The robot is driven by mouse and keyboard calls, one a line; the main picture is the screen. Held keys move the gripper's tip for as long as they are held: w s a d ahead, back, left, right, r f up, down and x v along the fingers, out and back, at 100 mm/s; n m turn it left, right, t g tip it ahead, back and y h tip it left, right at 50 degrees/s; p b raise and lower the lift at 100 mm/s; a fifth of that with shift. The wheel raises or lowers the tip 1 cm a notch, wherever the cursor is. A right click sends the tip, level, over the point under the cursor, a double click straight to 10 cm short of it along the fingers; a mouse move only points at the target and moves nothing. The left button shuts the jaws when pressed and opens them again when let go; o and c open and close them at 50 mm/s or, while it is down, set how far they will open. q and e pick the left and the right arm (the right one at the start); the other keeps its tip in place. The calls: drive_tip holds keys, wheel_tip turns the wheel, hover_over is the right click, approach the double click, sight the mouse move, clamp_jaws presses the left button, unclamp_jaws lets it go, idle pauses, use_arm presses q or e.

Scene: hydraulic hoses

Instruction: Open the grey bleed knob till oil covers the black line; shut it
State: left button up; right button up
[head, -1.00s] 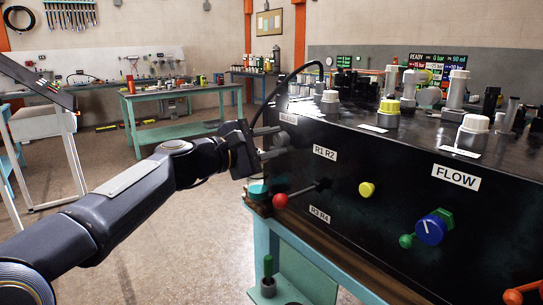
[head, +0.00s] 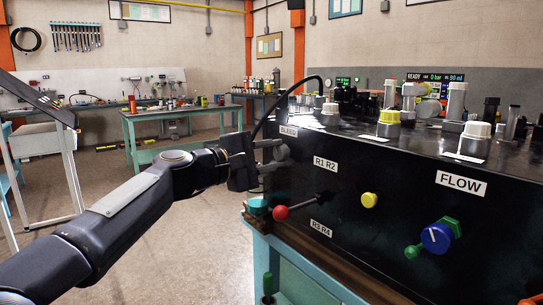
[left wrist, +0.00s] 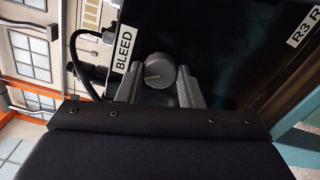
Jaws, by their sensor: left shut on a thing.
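The grey bleed knob (left wrist: 160,70) has a pale pointer mark and sits on the black panel beside the BLEED label. In the left wrist view it lies between the two fingers of my left gripper (left wrist: 157,76). My left gripper (head: 274,155) is shut on the knob at the panel's left end in the head view, where its fingers hide most of the knob. The BLEED label (head: 288,131) is just above it. I cannot make out oil or a black line in either view. My right gripper is out of view.
A red-ended lever (head: 281,213), a yellow knob (head: 370,200) and a blue flow knob (head: 436,238) stick out of the panel. A black hose (head: 270,110) arches above my left gripper. A teal workbench (head: 180,114) stands behind, with open floor before it.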

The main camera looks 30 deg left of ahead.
use_arm(q)
drive_tip(key=o, duration=1)
drive_tip(key=shift+c, duration=0.2)
drive_tip(key=v, duration=0.7)
drive_tip(key=shift+s+a, duration=0.15)
drive_tip(key=shift+s, duration=0.2)
